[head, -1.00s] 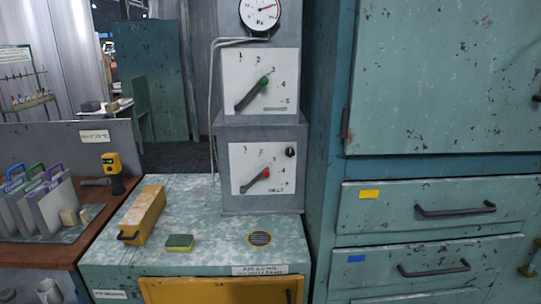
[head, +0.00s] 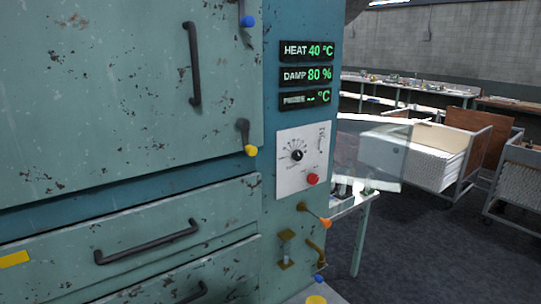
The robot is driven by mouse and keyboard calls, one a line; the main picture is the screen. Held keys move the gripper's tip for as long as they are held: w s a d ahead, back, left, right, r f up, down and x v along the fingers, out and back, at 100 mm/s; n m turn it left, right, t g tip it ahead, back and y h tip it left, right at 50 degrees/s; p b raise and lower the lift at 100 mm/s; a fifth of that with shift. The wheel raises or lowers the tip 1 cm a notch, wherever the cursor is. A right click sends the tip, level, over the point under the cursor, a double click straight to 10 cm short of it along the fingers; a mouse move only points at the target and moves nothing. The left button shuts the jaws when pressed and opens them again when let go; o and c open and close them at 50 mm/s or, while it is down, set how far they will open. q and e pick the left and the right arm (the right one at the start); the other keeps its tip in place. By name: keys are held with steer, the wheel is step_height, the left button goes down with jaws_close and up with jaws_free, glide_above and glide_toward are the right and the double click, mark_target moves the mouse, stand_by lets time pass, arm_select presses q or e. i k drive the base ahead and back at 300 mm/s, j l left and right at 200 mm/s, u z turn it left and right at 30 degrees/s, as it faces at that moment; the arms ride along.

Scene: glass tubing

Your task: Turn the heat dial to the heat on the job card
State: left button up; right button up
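Small scale marks ring the dial, too small to read. A red knob (head: 312,179) sits low on the same plate. Above it, a display (head: 307,50) reads HEAT 40 °C in green. I cannot make out a job card in this view. Neither of my grippers shows.
Displays below read DAMP 80 % (head: 306,75) and a blank temperature (head: 305,98). An orange-tipped lever (head: 314,214) and brass fittings stick out below the plate. Cabinet door handle (head: 194,65) and drawer handle (head: 147,242) protrude at left. Wheeled carts (head: 445,155) stand beyond open floor at right.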

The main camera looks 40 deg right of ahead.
mark_target(296, 154)
steer(key=l+z, duration=0.15)
steer(key=l, duration=0.7)
steer(key=l+z, duration=0.15)
steer(key=l, duration=0.7)
steer(key=i+l+z, duration=0.15)
steer(key=l, duration=0.7)
